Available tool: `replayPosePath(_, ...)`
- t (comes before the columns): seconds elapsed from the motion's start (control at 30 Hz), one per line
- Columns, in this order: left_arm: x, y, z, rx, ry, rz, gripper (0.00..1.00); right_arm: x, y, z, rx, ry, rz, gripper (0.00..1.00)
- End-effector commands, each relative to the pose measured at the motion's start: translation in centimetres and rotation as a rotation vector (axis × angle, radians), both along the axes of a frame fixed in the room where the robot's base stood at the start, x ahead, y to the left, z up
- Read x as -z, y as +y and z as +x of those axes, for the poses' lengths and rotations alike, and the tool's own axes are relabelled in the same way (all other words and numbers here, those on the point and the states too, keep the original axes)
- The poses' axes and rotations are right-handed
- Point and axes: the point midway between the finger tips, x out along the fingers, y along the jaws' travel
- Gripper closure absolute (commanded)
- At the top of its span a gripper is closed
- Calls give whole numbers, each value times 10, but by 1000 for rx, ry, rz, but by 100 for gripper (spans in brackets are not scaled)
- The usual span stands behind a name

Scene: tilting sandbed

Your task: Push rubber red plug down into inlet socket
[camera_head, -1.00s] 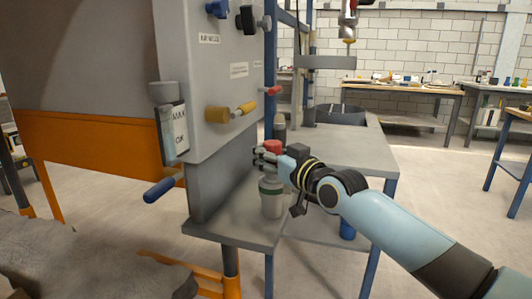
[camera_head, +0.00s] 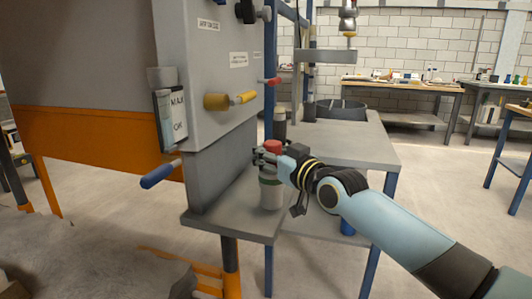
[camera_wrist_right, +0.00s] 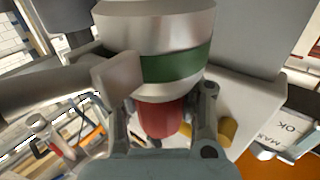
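The rubber red plug (camera_head: 273,147) sits at the top of an upright grey canister with a green band (camera_head: 270,192), on a grey shelf beside the panel. My right gripper (camera_head: 262,156) is at the plug's height, with its fingers around the plug. In the right wrist view the plug (camera_wrist_right: 160,118) lies between the two fingers (camera_wrist_right: 166,108), and the canister's banded body shows beyond it, appearing upside down. I cannot tell whether the fingers press on the plug. No socket opening is visible; the plug's lower end is hidden. My left gripper is out of view.
A grey panel (camera_head: 215,70) with a yellow-handled lever (camera_head: 230,99) and a blue handle (camera_head: 160,174) stands left of the canister. A dark cylinder (camera_head: 280,123) stands behind it. The grey tabletop (camera_head: 345,145) to the right is mostly clear.

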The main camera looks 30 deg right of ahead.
Motion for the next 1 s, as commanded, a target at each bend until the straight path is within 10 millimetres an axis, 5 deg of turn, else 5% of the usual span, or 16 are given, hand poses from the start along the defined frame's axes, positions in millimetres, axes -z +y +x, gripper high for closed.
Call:
replayPosePath(0.33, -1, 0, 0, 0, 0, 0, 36, -1, 0, 0, 0, -1, 0, 48)
replayPosePath(0.67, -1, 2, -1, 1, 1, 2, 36, 0, -1, -4, 0, 2, -1, 48)
replayPosePath(1.0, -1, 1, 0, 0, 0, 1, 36, 1, -3, -49, -1, 2, -6, 48)
